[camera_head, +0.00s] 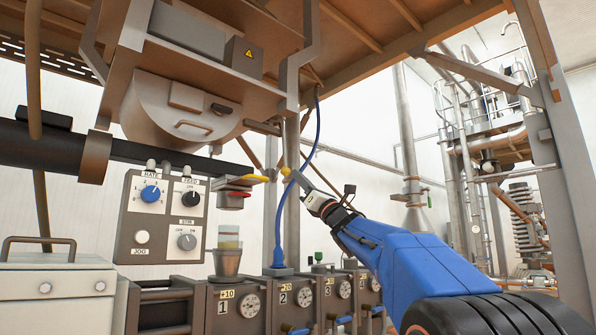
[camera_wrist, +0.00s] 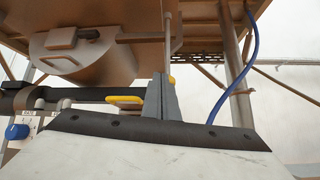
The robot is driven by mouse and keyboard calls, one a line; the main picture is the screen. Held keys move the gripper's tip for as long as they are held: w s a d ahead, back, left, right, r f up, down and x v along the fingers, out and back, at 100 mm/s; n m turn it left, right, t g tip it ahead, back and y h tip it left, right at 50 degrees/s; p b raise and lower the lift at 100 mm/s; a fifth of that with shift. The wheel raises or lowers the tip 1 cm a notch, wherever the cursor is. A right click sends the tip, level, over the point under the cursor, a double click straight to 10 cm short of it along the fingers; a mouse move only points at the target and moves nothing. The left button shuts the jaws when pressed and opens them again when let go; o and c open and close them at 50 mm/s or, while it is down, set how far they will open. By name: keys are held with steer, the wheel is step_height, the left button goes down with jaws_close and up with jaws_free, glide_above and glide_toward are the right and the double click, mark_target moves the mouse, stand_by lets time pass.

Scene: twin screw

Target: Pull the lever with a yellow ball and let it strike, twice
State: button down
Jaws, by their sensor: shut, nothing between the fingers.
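The yellow ball (camera_head: 286,171) shows in the head view below the overhead housing, right at the tip of my gripper (camera_head: 298,181). In the wrist view my gripper (camera_wrist: 160,84) points up with its fingers together and nothing between them. A sliver of the yellow ball (camera_wrist: 172,80) shows just behind the right side of the fingertips; the rest of it is hidden. A thin pale rod (camera_wrist: 168,45) runs upward above the fingers, apparently the lever. Whether the fingers touch the ball I cannot tell.
A yellow-edged plate (camera_head: 244,180) with a red part below it juts out left of the ball, above a cup (camera_head: 227,263). A control panel (camera_head: 160,215) hangs farther left. A blue hose (camera_head: 280,225) hangs close by. Numbered gauge boxes (camera_head: 236,307) line the bottom.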

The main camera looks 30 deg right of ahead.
steer(key=s+d+f, duration=0.1)
steer(key=s+f, duration=0.2)
steer(key=s, duration=0.4)
steer(key=shift+s+d+f, duration=0.3)
steer(key=shift+d+f, duration=0.1)
stand_by(0.6)
steer(key=s+a+f+m+g+h, duration=0.1)
steer(key=a+f+m+g+h, duration=0.2)
steer(key=f+m, duration=0.7)
steer(key=s+a+f+m+g+h, duration=0.1)
steer(key=f+m+g+h, duration=0.35)
steer(key=f+m, duration=0.65)
steer(key=s+a+f+m+g+h, duration=0.1)
steer(key=a+f+m+g+h, duration=0.2)
steer(key=f+m, duration=0.7)
steer(key=s+a+f+m+g+y, duration=0.1)
steer(key=s+a+f+m+g, duration=0.1)
steer(key=s+f, duration=0.6)
steer(key=s+a+f+m+g+y, duration=0.1)
steer(key=s+a+f+g, duration=0.4)
steer(key=f, duration=1.1)
steer(key=s+a+f+m+g+y, duration=0.1)
steer(key=s+a+f+m+g, duration=0.2)
steer(key=s+f, duration=0.9)
steer(key=a, duration=0.3)
steer(key=shift+f+m, duration=0.2)
steer(key=shift+m, duration=0.1)
steer(key=shift+g+y, duration=0.25)
